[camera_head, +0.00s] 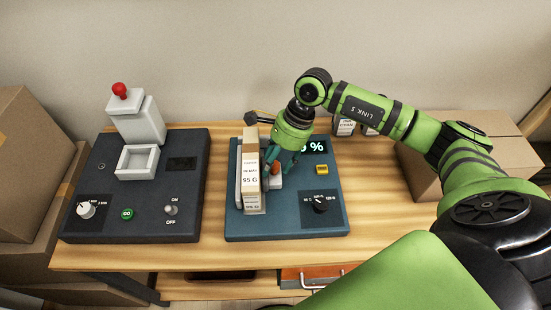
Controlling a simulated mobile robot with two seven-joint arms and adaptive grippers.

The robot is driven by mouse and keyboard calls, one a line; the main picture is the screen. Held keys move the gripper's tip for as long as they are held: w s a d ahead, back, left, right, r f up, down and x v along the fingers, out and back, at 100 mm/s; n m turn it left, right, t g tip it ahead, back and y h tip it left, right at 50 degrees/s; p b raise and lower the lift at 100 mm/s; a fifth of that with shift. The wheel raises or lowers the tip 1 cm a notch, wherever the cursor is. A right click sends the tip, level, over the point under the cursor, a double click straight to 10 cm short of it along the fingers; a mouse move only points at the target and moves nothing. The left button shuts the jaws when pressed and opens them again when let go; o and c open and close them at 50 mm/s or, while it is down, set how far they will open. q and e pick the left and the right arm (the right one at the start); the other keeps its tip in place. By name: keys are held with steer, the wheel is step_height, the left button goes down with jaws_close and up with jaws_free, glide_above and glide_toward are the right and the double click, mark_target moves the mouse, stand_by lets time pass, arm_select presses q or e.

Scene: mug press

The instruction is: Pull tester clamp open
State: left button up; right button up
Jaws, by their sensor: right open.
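The tester (287,219) is a blue flat unit in the middle of the table, with a percent display, a yellow button and a black dial. On its left part stands an upright beige box (250,180) labelled 95 G, against grey clamp parts. An orange-red piece (276,167) shows just right of the box, partly hidden by the gripper. My right gripper (275,167) is green with dark fingers; it points down over the tester beside the box, at the orange-red piece. It is open; whether it touches the piece I cannot tell. My left gripper is out of view.
A dark press unit (140,200) with a white tray, red-knobbed column, green GO button and ON/OFF switch stands left. White labelled mugs or jars (345,127) stand behind the tester. Cardboard boxes (425,180) are at right and at the left edge. Bare wood shows between the units.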

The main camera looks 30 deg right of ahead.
mark_target(280, 173)
steer(key=c, duration=0.3)
jaws_close()
steer(key=shift+d, duration=0.1)
steer(key=shift+d+f, duration=0.15)
steer(key=shift+d, duration=0.05)
steer(key=shift+s+d+b, duration=0.4)
steer(key=shift+d+b, duration=0.45)
steer(key=shift+b, duration=0.1)
steer(key=shift+s+d, duration=0.15)
steer(key=shift+d, duration=0.1)
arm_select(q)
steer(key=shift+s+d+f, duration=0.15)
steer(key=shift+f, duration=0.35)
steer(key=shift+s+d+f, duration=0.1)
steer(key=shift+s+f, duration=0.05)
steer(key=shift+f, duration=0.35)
